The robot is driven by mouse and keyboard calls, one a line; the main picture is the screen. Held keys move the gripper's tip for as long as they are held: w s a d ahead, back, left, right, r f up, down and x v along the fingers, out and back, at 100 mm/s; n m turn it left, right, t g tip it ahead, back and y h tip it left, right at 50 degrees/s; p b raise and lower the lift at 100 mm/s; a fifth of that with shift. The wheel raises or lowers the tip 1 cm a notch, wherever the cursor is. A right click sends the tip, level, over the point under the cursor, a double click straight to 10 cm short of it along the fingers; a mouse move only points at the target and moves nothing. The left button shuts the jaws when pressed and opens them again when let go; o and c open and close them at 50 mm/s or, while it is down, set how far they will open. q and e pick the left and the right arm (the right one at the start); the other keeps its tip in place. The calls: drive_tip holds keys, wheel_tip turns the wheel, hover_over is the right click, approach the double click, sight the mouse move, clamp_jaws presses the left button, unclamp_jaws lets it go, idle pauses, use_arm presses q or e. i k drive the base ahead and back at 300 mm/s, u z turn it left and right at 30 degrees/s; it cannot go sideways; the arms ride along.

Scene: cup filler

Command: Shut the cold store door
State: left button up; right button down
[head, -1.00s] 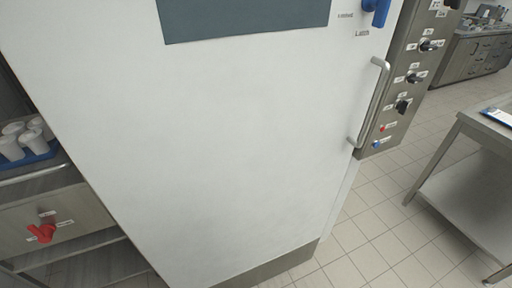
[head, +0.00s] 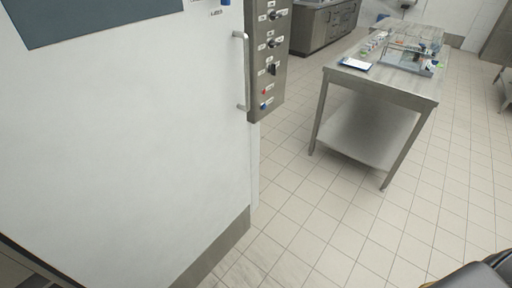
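The cold store door (head: 130,130) is a large white panel filling the left of the head view. It has a dark grey-blue window or plate at the top and a metal kick strip (head: 215,250) along its bottom. Its upright metal bar handle (head: 243,72) is near the door's right edge. A blue latch (head: 225,2) shows at the top edge of the view. I cannot tell from here whether the door is fully shut. Neither of my grippers is in view.
A steel control panel (head: 268,60) with several knobs stands just right of the door. A steel table (head: 385,85) with small items stands farther right. Steel cabinets (head: 322,25) are at the back. Open tiled floor (head: 330,225) lies right of the door.

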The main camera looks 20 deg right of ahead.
sight(124, 149)
drive_tip(key=k, duration=0.95)
drive_tip(key=z, duration=0.6)
drive_tip(key=i, duration=0.7)
drive_tip(key=z, duration=0.5)
drive_tip(key=i, duration=0.85)
drive_tip(key=u, duration=0.9)
drive_tip(key=i, duration=0.65)
drive_tip(key=u, duration=0.6)
